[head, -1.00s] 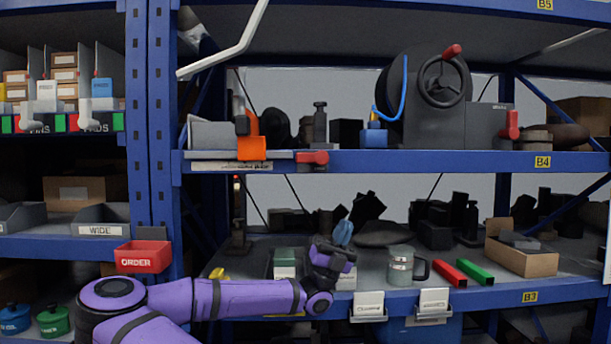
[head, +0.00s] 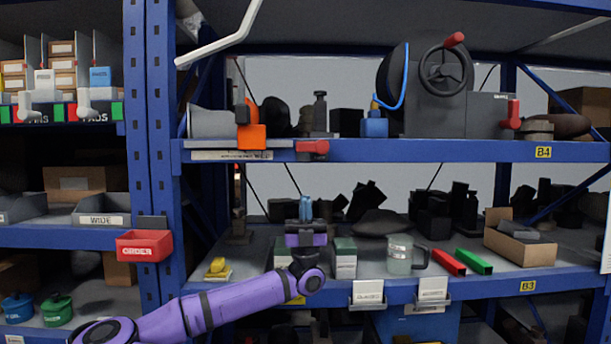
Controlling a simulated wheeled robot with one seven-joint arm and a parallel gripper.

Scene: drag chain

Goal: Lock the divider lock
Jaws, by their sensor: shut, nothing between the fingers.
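The dividers (head: 42,54) stand upright in the bay at the upper left. White levers (head: 25,106) (head: 84,105) hang in front of them, beside red and green plates on the front strip with signs reading PINS and PADS. I cannot tell which part is the divider lock or whether it is locked. My gripper (head: 305,208) is raised above the front of the B3 shelf, well right of the dividers and lower than them. Its small blue fingertips point up and away, shut and empty. It touches nothing that I can see.
A blue upright post (head: 162,140) stands between my gripper and the divider bay. Green-topped boxes (head: 344,258) and a glass mug (head: 400,255) are near my gripper. The B4 shelf edge (head: 400,150) runs above.

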